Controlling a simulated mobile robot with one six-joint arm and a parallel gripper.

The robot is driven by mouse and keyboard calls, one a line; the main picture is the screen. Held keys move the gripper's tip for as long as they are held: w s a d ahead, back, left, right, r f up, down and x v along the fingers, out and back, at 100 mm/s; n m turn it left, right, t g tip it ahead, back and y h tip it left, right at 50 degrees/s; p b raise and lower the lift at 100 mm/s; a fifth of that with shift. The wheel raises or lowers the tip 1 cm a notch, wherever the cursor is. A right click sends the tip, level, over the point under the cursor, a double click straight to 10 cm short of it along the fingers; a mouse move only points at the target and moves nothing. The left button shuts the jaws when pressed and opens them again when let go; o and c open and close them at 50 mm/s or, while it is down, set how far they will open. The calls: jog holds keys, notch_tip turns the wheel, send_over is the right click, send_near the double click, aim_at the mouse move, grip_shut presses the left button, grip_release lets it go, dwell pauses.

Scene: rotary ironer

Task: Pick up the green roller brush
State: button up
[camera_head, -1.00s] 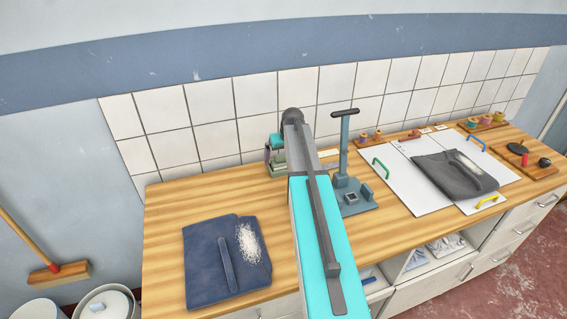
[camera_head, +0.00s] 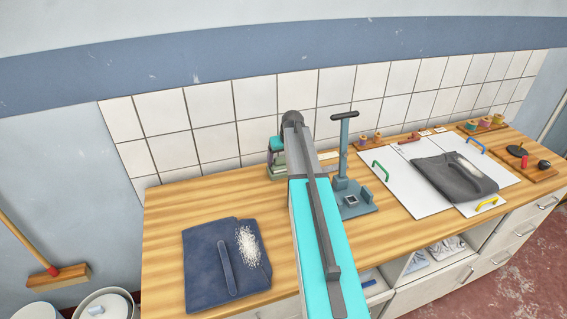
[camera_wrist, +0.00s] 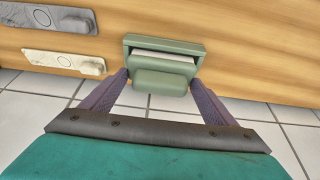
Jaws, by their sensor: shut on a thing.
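The green roller brush (camera_wrist: 166,64) is a pale green block with a white strip across it. In the wrist view it sits between the two purple-grey fingers of my gripper (camera_wrist: 160,82), which is shut on it. In the head view, the brush (camera_head: 277,164) is a small green shape at the back of the counter by the tiled wall, below my teal gripper (camera_head: 276,150). My arm hides part of the area beside it. I cannot tell whether the brush touches the counter or is slightly above it.
Right of my arm stands a blue-grey post stand (camera_head: 344,165). Left, dark blue folded cloth (camera_head: 212,265) with white lint lies on the wooden counter (camera_head: 175,210). A dark cloth (camera_head: 452,178) lies on a white board (camera_head: 400,190).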

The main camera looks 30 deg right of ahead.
aim_at(283, 157)
jog(key=shift+r, duration=0.1)
jog(key=shift+r+b, duration=1.95)
jog(key=shift+r, duration=2.95)
jog(key=o, duration=0.4)
jog(key=shift+c, duration=1.1)
jog(key=s+a+n+b, duration=0.1)
jog(key=s+a+b, duration=0.2)
jog(key=a, duration=1.5)
jog(key=s+a+n+y+b, duration=0.1)
jog(key=s+a+b, duration=0.2)
jog(key=a, duration=1.6)
jog(key=shift+s+a+f+n+b, duration=0.25)
jog(key=shift+s+f+n+b, duration=0.15)
jog(key=shift+s+f, duration=0.1)
